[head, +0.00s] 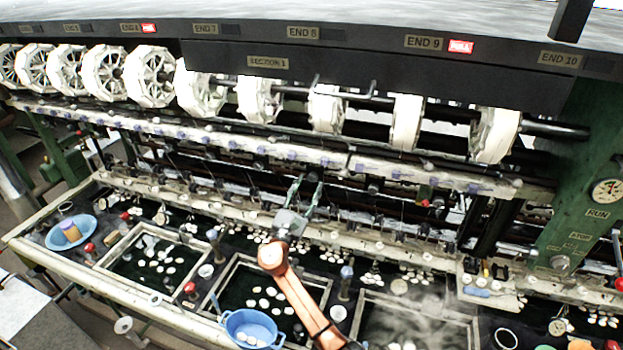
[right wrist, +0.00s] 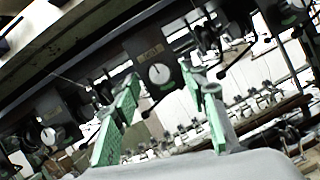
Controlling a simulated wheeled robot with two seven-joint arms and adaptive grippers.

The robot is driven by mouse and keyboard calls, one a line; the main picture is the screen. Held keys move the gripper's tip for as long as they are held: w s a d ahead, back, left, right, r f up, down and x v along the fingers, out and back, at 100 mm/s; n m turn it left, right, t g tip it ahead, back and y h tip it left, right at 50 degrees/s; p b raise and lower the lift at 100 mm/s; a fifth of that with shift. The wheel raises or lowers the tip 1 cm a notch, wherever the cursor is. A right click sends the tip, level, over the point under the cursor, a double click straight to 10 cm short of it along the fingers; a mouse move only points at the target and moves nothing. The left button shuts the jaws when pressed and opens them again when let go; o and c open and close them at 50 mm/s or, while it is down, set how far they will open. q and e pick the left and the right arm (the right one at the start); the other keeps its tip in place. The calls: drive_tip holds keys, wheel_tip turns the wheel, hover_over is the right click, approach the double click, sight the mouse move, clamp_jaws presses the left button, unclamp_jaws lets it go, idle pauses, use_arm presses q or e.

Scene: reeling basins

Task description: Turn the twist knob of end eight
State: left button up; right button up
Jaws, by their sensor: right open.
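The END 8 sign (head: 303,32) is on the dark top rail of the reeling machine in the head view. My right gripper (head: 305,183) is open, reaching up toward the machine's front below that sign. In the right wrist view, a round white twist knob (right wrist: 158,73) with a dark pointer line sits on a dark plate, between and beyond the open green-padded fingers (right wrist: 164,98). The fingers appear apart from it, with nothing between them. The small label (right wrist: 150,51) above the knob is too blurred to read surely. My left gripper is not in view.
Another white knob (right wrist: 48,136) is on the left in the right wrist view. Threads and small guides hang around the fingers. Below are basins with cocoons, a blue bowl (head: 250,328) and white reels (head: 325,108) above. A green post (head: 590,190) stands at right.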

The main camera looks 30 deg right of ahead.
drive_tip(key=shift+x, duration=1.1)
drive_tip(key=shift+f, duration=0.1)
clamp_jaws()
